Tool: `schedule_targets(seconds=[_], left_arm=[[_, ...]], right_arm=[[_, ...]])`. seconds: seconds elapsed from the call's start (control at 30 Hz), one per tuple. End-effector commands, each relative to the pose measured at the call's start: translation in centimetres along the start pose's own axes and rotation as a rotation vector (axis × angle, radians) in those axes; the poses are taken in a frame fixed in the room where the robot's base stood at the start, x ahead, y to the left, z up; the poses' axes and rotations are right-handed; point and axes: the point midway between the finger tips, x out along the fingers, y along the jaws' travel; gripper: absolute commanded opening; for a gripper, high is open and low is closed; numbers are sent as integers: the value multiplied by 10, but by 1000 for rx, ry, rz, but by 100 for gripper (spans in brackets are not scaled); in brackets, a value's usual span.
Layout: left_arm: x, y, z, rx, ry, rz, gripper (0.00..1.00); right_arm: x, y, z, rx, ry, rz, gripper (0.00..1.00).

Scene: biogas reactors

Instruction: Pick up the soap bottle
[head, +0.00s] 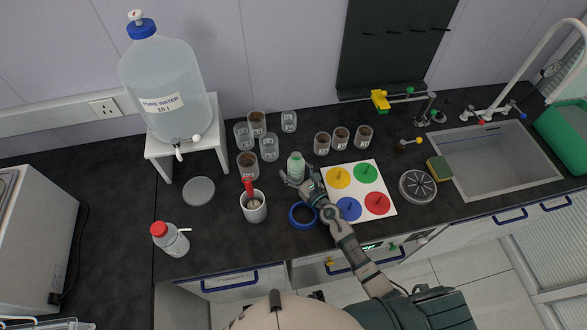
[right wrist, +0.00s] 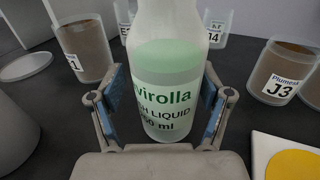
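The soap bottle (head: 296,167) is pale with green liquid and stands upright on the black counter in the head view. In the right wrist view the soap bottle (right wrist: 165,75) fills the middle, with green lettering ending in "virolla". My right gripper (head: 298,184) is at the near side of the bottle. In the right wrist view my right gripper (right wrist: 163,95) has one blue-padded finger on each side of the bottle. A gap shows at the left finger; the right finger is very close, and contact there is unclear. My left gripper is not in view.
Brown-filled jar J3 (right wrist: 284,72) and another brown-filled jar (right wrist: 84,50) flank the bottle. A blue ring (head: 303,215), a white cup (head: 254,207) and a colour-dot board (head: 355,207) lie near my right arm. A sink (head: 487,162) is at the right.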

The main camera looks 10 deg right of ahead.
Motion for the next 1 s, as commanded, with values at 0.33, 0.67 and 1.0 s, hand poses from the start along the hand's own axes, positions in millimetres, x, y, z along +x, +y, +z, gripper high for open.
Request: schedule_targets(seconds=[0.33,0.67,1.0], left_arm=[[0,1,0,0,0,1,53],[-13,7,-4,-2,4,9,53],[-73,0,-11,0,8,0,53]], right_arm=[[0,-1,1,0,-1,0,14],[1,1,15,0,-2,-1,14],[0,0,89,2,-5,-3,14]])
